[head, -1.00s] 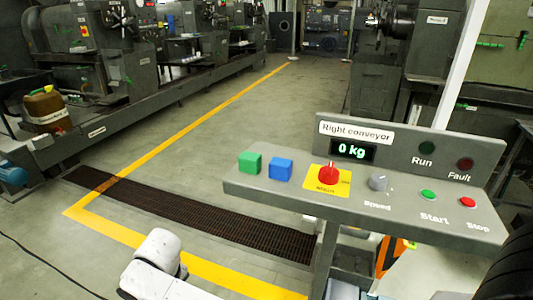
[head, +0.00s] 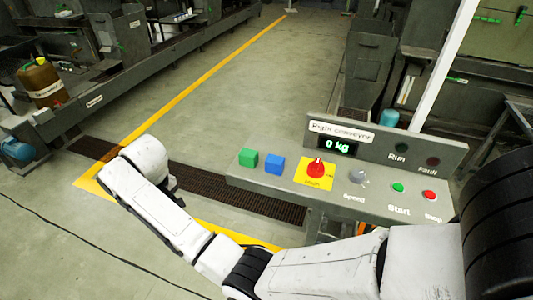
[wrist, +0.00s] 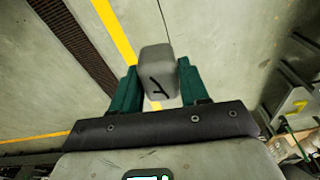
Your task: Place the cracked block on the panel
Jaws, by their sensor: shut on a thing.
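The cracked block (wrist: 157,62) is grey with a dark crack mark on its face. In the wrist view it sits between the two green fingers of my gripper (wrist: 157,76), which is shut on it. Floor shows behind the block. The panel (head: 335,190) is a grey sloped console labelled "Right conveyor" in the head view, its display reading 0 kg. My arm crosses the bottom of the head view in front of the panel; the gripper and the cracked block are out of that view.
A floor grate (head: 225,193) lies behind.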

